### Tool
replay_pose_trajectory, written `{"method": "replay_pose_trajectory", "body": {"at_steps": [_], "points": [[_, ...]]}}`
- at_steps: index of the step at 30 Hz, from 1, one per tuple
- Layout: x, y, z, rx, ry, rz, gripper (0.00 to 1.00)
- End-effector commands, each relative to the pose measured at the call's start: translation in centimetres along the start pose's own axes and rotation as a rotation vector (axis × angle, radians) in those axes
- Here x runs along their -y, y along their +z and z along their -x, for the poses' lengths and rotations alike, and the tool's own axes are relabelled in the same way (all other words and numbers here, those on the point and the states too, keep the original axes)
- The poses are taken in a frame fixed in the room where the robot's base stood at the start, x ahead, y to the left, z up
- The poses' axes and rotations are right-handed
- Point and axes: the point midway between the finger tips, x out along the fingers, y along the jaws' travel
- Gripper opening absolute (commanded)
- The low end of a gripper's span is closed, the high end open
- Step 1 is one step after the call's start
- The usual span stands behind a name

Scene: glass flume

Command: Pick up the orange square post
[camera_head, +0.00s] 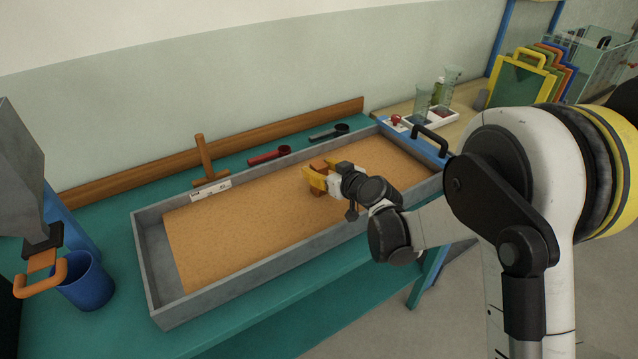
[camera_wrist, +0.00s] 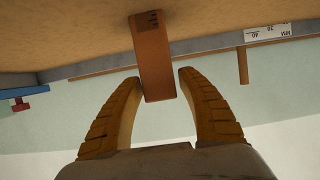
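The orange square post (camera_wrist: 152,52) stands in the sand, with dark marks near its base in the wrist view. In the head view the post (camera_head: 318,165) is small and partly hidden by my gripper (camera_head: 319,174). My gripper has yellow ribbed fingers and reaches low over the sand. In the wrist view the post's free end lies between the two fingertips of my gripper (camera_wrist: 160,78). The fingers are apart, one on each side of the post. A small gap shows at the right finger; contact at the left finger is hard to tell.
A grey-walled tray (camera_head: 147,262) holds the sand (camera_head: 225,240) on a teal table (camera_head: 90,330). A wooden T-shaped tool (camera_head: 206,160), a red scoop (camera_head: 268,157) and a dark scoop (camera_head: 328,132) lie behind it. A blue cup (camera_head: 88,285) stands at left.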

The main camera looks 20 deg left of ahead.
Motion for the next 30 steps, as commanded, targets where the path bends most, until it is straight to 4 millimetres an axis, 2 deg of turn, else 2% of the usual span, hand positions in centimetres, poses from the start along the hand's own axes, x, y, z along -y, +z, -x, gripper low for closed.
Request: {"method": "replay_pose_trajectory", "body": {"at_steps": [1, 3, 4, 17, 23, 27, 30], "points": [[0.0, 0.0, 0.0, 0.0, 0.0, 0.0, 0.28], [0.0, 0.0, 0.0, 0.0, 0.0, 0.0, 0.07], [0.0, 0.0, 0.0, 0.0, 0.0, 0.0, 0.0], [0.0, -0.2, 0.1, 0.0, 0.0, 0.0, 0.0], [0.0, -2.0, 0.8, 0.0, 0.0, 0.0, 0.0], [0.0, -4.5, 1.7, 0.0, 0.0, 0.0, 0.0], [-1.5, -4.8, 4.0, 0.0, 0.005, -0.002, 0.0]]}}
